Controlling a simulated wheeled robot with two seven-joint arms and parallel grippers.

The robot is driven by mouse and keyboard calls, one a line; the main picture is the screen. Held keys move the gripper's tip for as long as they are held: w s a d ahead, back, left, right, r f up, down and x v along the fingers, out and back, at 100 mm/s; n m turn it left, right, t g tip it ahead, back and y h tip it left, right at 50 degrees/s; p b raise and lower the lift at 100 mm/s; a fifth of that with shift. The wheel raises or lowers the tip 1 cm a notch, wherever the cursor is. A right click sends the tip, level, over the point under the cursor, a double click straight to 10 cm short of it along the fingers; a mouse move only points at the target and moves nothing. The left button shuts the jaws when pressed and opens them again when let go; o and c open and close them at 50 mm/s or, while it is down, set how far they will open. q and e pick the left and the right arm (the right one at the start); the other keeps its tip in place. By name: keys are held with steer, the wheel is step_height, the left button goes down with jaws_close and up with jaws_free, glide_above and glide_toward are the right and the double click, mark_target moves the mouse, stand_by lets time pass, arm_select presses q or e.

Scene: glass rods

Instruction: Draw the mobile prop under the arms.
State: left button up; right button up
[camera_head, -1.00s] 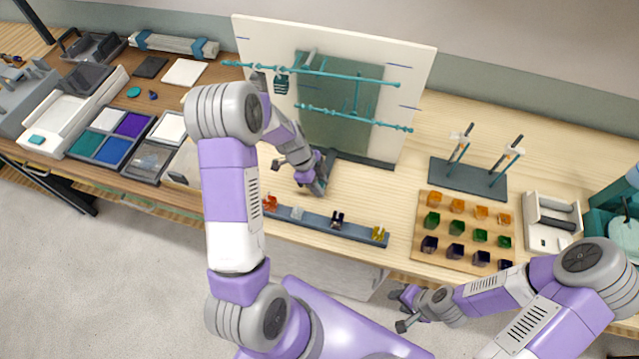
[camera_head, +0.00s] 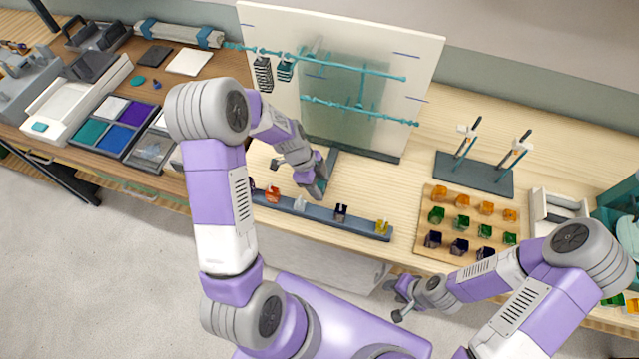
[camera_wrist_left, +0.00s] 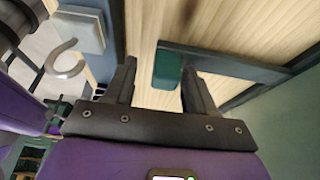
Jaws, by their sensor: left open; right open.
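Teal glass arms (camera_head: 355,66) stretch sideways across the upright cream board (camera_head: 415,65), with a lower teal rod (camera_head: 350,106). A dark bar (camera_head: 335,158) runs forward from the board's dark foot rail (camera_head: 375,152). In the left wrist view, a dark bar (camera_wrist_left: 235,65) ends in a teal block (camera_wrist_left: 166,70); I cannot tell whether this is the prop. My left gripper (camera_head: 319,186) is open, low over the bench before the board; in its wrist view the open fingers (camera_wrist_left: 159,66) point at the block, one on either side. My right gripper (camera_head: 402,300) is open beyond the bench front.
A narrow rail (camera_head: 310,208) with coloured glass pieces lies close in front of my left gripper. A wooden tray (camera_head: 428,210) of coloured cubes and a dark rod stand (camera_head: 475,175) are to the right.

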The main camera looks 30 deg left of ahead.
arm_select(q)
steer(key=shift+r, duration=0.1)
steer(key=v, duration=0.7)
steer(key=shift+r, duration=0.15)
steer(key=shift+a, duration=0.1)
